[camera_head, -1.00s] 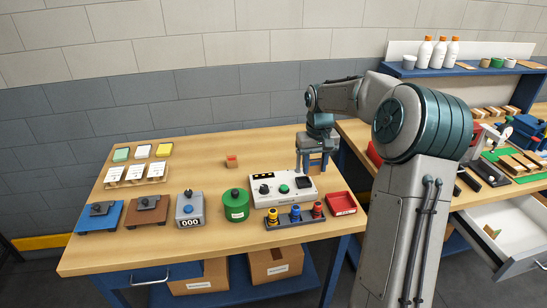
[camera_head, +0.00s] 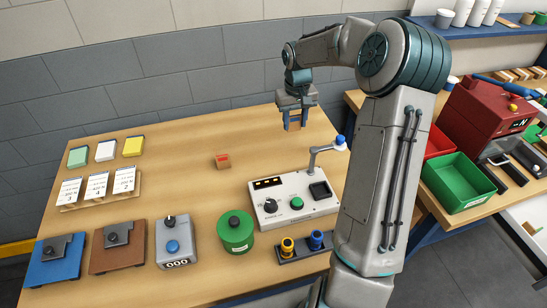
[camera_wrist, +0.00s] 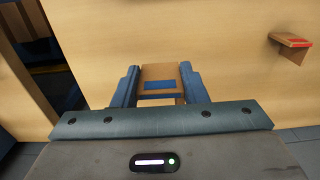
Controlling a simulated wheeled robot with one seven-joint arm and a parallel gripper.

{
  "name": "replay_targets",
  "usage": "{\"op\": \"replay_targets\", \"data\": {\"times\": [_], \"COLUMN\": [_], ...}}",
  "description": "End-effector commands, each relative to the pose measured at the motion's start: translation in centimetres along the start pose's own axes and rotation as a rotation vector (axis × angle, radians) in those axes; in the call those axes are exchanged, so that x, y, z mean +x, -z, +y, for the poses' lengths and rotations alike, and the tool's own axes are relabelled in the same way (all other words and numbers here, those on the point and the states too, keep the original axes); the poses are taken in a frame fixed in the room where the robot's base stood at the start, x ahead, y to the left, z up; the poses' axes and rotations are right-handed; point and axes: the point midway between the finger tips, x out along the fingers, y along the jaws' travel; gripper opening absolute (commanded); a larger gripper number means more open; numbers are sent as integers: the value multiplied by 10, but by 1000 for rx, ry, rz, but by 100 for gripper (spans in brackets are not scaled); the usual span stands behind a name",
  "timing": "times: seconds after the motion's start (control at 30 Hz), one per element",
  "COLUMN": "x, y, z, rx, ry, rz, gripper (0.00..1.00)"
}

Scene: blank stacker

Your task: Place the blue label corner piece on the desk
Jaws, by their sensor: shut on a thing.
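My gripper (camera_head: 295,122) is shut on the blue label corner piece (camera_head: 292,125), a small wooden block, above the back right part of the desk (camera_head: 190,190). In the wrist view, the piece (camera_wrist: 159,71) sits between the two fingers of my gripper (camera_wrist: 160,88), and its blue label faces the camera. The fingers hide its sides. I cannot tell the exact gap between the piece and the desk top.
A similar piece with a red label (camera_head: 222,161) stands on the desk, left of my gripper. A white control box (camera_head: 293,202) with a lamp arm (camera_head: 318,155) is in front. Clear desk lies around the red label piece. A second bench (camera_head: 352,98) is at right.

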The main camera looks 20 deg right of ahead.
Motion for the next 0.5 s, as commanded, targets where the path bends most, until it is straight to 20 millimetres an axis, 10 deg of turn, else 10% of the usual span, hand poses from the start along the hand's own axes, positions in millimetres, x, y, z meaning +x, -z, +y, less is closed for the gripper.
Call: {"op": "replay_targets", "data": {"times": [0.5], "x": [60], "y": [-31], "z": [-98], "rx": [-6], "ry": [2], "rz": [-4], "gripper": [18]}}
